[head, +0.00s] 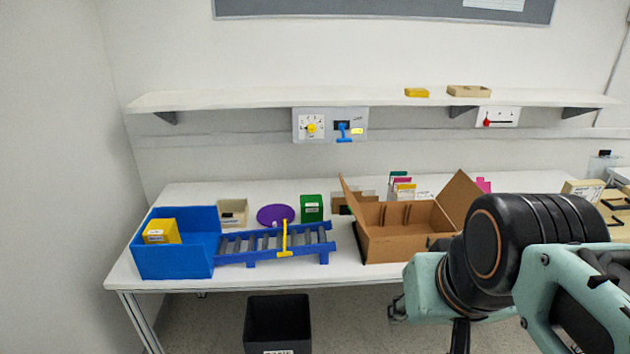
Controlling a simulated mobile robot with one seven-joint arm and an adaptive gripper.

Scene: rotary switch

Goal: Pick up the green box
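The green box (312,208) stands upright on the white table (180,196), behind the right part of the blue roller rack. It has a small white label on its front. Its lower front is close behind the rack's rail. My arm comes in from the right, and its end is low at the front, near the table's front edge. The gripper's fingers cannot be made out clearly, so its opening is not visible. My arm is well apart from the green box.
A blue bin (176,260) holds a yellow box (161,231). The roller rack (267,245) has a yellow bar. A purple disc (275,215) lies left of the green box. An open cardboard box (395,240) stands right. A black bin (277,318) is below. A shelf (250,101) runs above.

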